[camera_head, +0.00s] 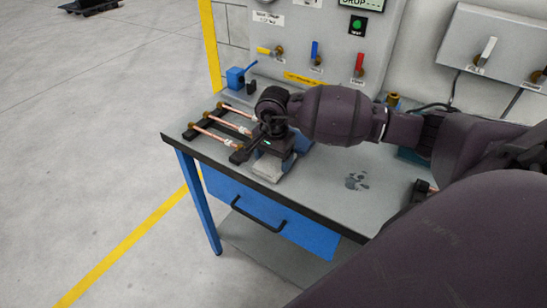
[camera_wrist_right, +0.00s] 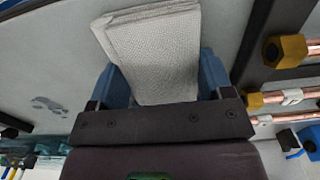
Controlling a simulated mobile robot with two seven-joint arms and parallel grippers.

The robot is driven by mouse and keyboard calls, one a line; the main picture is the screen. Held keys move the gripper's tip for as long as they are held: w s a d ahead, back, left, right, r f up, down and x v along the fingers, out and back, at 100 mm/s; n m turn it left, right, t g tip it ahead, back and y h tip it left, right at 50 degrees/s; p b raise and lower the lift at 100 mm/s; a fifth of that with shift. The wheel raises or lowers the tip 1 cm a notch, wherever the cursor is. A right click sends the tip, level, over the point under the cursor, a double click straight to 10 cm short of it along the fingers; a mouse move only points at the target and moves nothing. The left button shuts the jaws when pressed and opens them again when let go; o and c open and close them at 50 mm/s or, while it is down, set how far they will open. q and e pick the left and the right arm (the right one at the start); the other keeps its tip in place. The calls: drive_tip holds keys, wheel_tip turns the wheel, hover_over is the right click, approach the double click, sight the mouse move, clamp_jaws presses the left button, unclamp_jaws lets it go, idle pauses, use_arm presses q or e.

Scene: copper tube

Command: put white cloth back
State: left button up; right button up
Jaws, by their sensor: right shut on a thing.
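The white cloth (camera_head: 268,168) is a folded, light grey-white pad near the front edge of the workbench. My right gripper (camera_head: 280,160) is over it, pointing down, with its blue fingers at the cloth's sides. In the right wrist view the folded cloth (camera_wrist_right: 155,50) sits between the two blue fingers of the right gripper (camera_wrist_right: 160,78), which is shut on it. Whether the cloth touches the bench top I cannot tell. My left gripper is not in view.
Copper tubes (camera_head: 216,136) with brass fittings lie on dark supports just left of the gripper. A blue vise-like tool (camera_head: 237,78) stands at the back left. A dark smudge (camera_head: 357,181) marks the bare bench top (camera_head: 325,200) to the right. A control panel rises behind.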

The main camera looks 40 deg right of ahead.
sight(273, 160)
drive_tip(key=shift+f, duration=0.2)
drive_tip(key=o, duration=0.8)
drive_tip(key=shift+o, duration=0.5)
drive_tip(key=shift+r, duration=0.15)
drive_tip(key=shift+r, duration=0.2)
wheel_tip(273, 160, up, 12)
drive_tip(key=shift+f, duration=0.15)
